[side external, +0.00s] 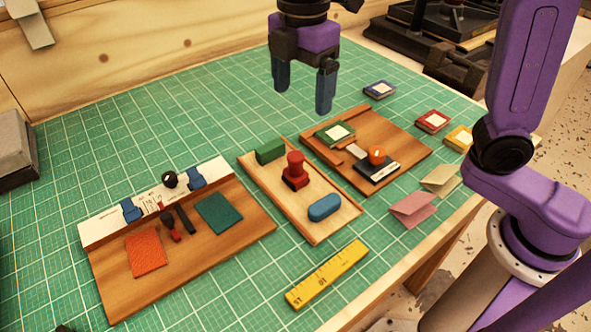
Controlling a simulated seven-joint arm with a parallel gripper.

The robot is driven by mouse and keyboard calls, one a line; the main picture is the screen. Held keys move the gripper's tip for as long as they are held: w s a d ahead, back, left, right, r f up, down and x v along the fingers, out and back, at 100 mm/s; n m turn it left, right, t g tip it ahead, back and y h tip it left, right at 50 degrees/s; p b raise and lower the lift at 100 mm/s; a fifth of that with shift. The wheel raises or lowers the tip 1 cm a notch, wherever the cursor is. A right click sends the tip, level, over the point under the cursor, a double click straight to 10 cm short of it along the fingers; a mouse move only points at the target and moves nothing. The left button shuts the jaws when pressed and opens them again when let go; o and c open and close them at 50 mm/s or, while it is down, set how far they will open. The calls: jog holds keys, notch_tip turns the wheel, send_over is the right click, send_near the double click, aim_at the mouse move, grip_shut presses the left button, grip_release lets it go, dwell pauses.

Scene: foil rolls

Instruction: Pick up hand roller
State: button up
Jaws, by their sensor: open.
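My gripper (303,97) is open and empty, fingers pointing down, high over the far part of the green mat. It is apart from everything below. No object is plainly recognisable as the hand roller. A small tool with a dark head and red handle (175,235) lies on the left wooden board (225,248), beside a dark stick-like tool (186,220); it may be the roller, but it is too small to tell. A black block with an orange knob (376,168) sits on the right wooden board (408,148).
A middle tray (318,230) holds a green block (270,150), red stamp (295,172) and blue rounded block (324,207). A yellow ruler (327,273) lies in front. Small framed squares and folded cards lie at right.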

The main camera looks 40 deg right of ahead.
send_near(296, 156)
notch_tip(296, 156, down, 7)
jog(key=shift+d+r, duration=0.15)
jog(key=shift+f, duration=2.75)
jog(key=c, duration=1.3)
